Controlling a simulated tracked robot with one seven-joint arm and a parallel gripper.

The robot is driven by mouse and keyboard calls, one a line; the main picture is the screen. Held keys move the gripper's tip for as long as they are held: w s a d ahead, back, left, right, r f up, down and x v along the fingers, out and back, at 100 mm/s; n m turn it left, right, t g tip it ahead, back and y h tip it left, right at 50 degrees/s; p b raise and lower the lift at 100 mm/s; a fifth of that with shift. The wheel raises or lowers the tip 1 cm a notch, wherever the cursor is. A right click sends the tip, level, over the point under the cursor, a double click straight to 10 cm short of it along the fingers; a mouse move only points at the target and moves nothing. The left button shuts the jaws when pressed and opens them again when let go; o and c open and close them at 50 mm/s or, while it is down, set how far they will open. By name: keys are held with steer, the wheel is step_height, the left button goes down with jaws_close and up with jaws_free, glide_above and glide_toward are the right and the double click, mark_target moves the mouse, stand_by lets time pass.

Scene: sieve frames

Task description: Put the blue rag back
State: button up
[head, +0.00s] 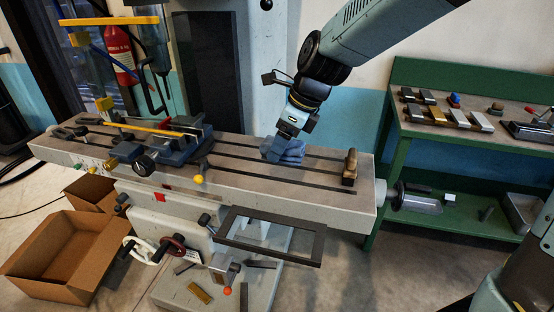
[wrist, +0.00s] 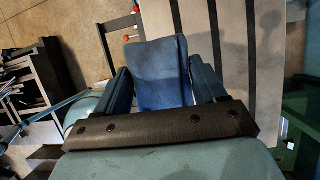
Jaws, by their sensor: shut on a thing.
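The blue rag (head: 288,152) is at the slotted machine table (head: 240,172), right of its middle. My gripper (head: 276,146) reaches down to it from the upper right and is shut on it. In the wrist view the rag (wrist: 158,72) shows as a flat blue piece between the two fingers of my gripper (wrist: 158,88). I cannot tell whether the rag touches the table top or is just above it.
A vise (head: 175,148) stands on the table's left part, and a small brown block (head: 349,167) near its right end. A green bench (head: 470,130) with metal blocks is at the right. Cardboard boxes (head: 60,250) lie on the floor at left. The table between vise and rag is clear.

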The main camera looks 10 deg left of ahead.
steer(key=w+f, duration=0.2)
steer(key=w+a+f, duration=0.1)
steer(key=w+f, duration=0.3)
steer(key=shift+w+a+f, duration=0.4)
steer(key=shift+w+f, duration=0.15)
steer(key=shift+f, duration=0.2)
step_height(320, 180, down, 3)
steer(key=shift+r, duration=0.2)
steer(key=o, duration=0.9)
steer(key=shift+o, duration=0.2)
steer(key=v, duration=1.2)
steer(key=shift+r, duration=0.15)
